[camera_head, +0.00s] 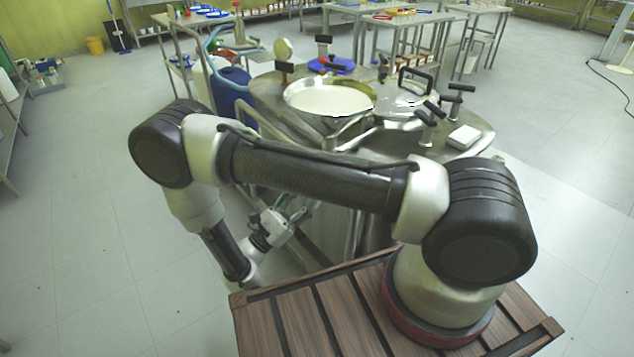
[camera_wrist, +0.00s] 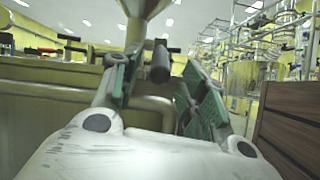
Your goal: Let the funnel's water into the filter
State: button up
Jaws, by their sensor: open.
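The funnel (camera_head: 328,98) is a wide steel-rimmed bowl with a pale, whitish inside, above a round steel vessel (camera_head: 330,225). I cannot tell for sure which part is the filter. In the wrist view the funnel's underside (camera_wrist: 147,9) narrows to a stem at the top. A black bar handle (camera_wrist: 160,62) shows below the stem, between my fingers in the picture. My gripper (camera_head: 298,212) is low at the vessel's left side. It also shows in the wrist view (camera_wrist: 161,72), with green-padded fingers spread and nothing visibly held. The handle's distance from the fingers is unclear.
Several black-handled clamps, such as this one (camera_head: 455,98), stand on the steel lids. A blue drum (camera_head: 230,92) stands behind left. A wooden-looking panel (camera_wrist: 285,125) is close at the gripper's right. The floor (camera_head: 80,220) at left is free.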

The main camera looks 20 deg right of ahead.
jog(key=v, duration=0.5)
jog(key=shift+a+f, duration=0.15)
jog(key=shift+a, duration=0.05)
jog(key=shift+c, duration=0.3)
